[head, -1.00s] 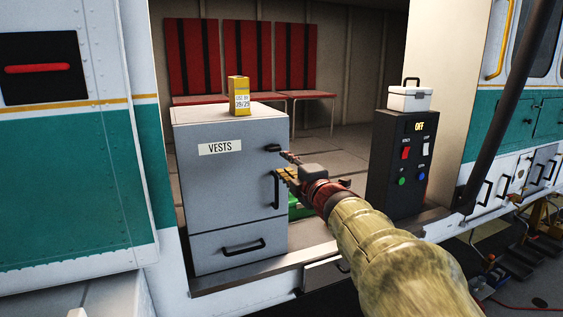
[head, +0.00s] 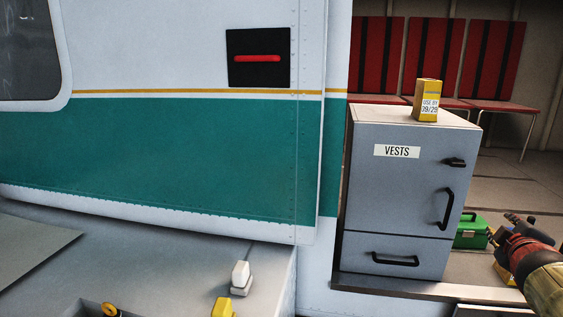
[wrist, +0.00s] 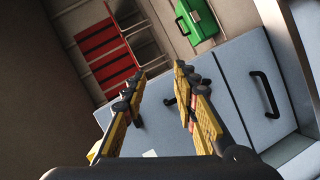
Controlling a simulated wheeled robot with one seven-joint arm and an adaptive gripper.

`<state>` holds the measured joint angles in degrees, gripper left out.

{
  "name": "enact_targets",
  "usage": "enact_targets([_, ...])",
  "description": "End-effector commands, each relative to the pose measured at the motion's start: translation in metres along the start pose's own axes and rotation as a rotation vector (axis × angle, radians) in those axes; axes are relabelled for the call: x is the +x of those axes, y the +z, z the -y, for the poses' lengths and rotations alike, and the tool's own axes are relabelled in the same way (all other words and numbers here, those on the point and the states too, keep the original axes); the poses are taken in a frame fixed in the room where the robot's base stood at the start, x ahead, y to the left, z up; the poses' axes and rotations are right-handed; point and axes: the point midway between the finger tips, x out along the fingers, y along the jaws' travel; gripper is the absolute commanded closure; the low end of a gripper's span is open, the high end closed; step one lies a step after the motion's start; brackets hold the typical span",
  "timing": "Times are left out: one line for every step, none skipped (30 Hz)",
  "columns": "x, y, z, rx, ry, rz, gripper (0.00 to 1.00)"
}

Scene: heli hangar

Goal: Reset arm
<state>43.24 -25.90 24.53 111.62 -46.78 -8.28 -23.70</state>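My gripper (head: 511,229) shows at the right edge of the head view, with my arm running off the lower right corner. In the wrist view, its two yellow fingers (wrist: 156,92) stand apart with nothing between them. The gripper is to the right of the grey cabinet labelled VESTS (head: 395,212). The cabinet's door and lower drawer look shut in the head view. The cabinet also fills much of the wrist view (wrist: 240,70), beyond the fingers.
A yellow box (head: 427,104) stands on the cabinet. A green case (head: 470,232) lies right of it on the helicopter floor. Red seats (head: 440,60) line the back. A grey surface (head: 150,268) at lower left bears a white item (head: 240,277) and yellow items (head: 222,307).

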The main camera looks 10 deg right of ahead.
Motion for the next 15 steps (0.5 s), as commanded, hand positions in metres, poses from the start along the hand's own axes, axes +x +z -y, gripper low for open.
enact_targets([-0.011, 0.021, 0.016, 0.107, -0.037, 0.088, 0.71])
enact_targets([-0.018, 0.03, 0.029, 0.173, -0.064, 0.138, 0.71])
enact_targets([-0.03, 0.039, 0.047, 0.26, -0.101, 0.199, 0.71])
enact_targets([-0.04, 0.043, 0.062, 0.322, -0.132, 0.243, 0.71])
enact_targets([-0.051, 0.045, 0.078, 0.382, -0.164, 0.284, 0.71])
enact_targets([-0.068, 0.046, 0.101, 0.461, -0.212, 0.338, 0.71])
enact_targets([-0.081, 0.044, 0.118, 0.511, -0.247, 0.373, 0.71])
enact_targets([-0.094, 0.042, 0.134, 0.559, -0.281, 0.405, 0.71])
enact_targets([-0.112, 0.037, 0.156, 0.614, -0.33, 0.444, 0.71])
enact_targets([-0.125, 0.033, 0.17, 0.652, -0.365, 0.47, 0.71])
enact_targets([-0.139, 0.028, 0.186, 0.684, -0.403, 0.494, 0.71])
enact_targets([-0.158, 0.021, 0.205, 0.723, -0.452, 0.523, 0.71])
enact_targets([-0.173, 0.015, 0.218, 0.747, -0.49, 0.54, 0.71])
enact_targets([-0.188, 0.008, 0.232, 0.768, -0.529, 0.557, 0.71])
enact_targets([-0.208, -0.001, 0.248, 0.79, -0.581, 0.574, 0.71])
